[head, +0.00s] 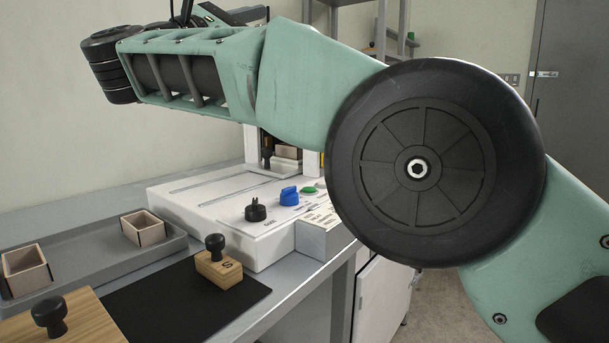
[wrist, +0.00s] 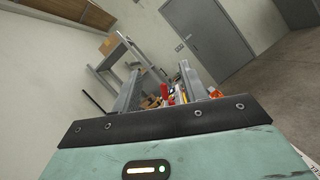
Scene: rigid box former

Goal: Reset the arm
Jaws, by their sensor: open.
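My gripper (wrist: 160,88) shows in the wrist view as two grey fingers standing apart, with nothing held between them. It points out across the room, toward a wall and a grey door. In the head view my green arm crosses the upper picture, raised above the bench. The fingers are not clearly visible there; only dark parts show at the top edge behind the arm.
Under my arm stands a white machine (head: 190,203) with black, blue and green controls. A grey tray (head: 95,262) holds small open boxes. A wooden stamp (head: 219,270) stands on a black mat (head: 160,305). Shelving (wrist: 112,62) and a grey door (wrist: 208,40) are farther off.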

